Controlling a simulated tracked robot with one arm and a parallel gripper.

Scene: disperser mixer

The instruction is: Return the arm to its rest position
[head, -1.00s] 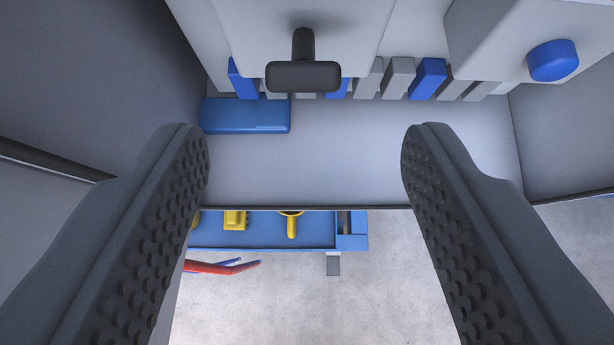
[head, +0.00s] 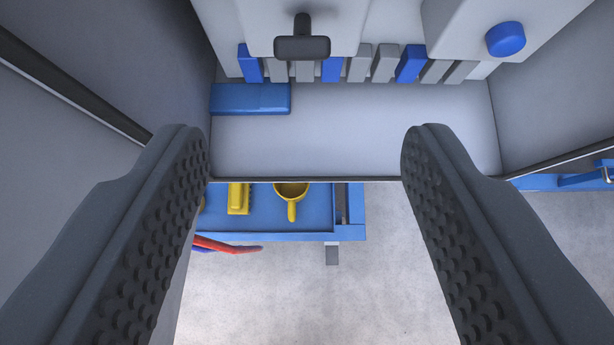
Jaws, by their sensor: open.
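My gripper (head: 306,155) is open and empty, with its two dark studded fingers wide apart on the left and right of the head view. Between and beyond the fingertips is a grey shelf or cabinet floor (head: 370,130). A dark T-shaped handle (head: 302,46) sticks out from a light grey box at the top. It is apart from the fingers. A blue round knob (head: 505,39) sits on another grey box at the upper right.
A flat blue block (head: 250,98) lies on the shelf's left. Several grey and blue upright blocks (head: 385,63) stand in a row behind. Grey walls flank both sides. Below is a blue cart (head: 300,222) with a yellow cup (head: 292,198) and a yellow block (head: 238,198). Red and blue cables (head: 225,247) hang nearby.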

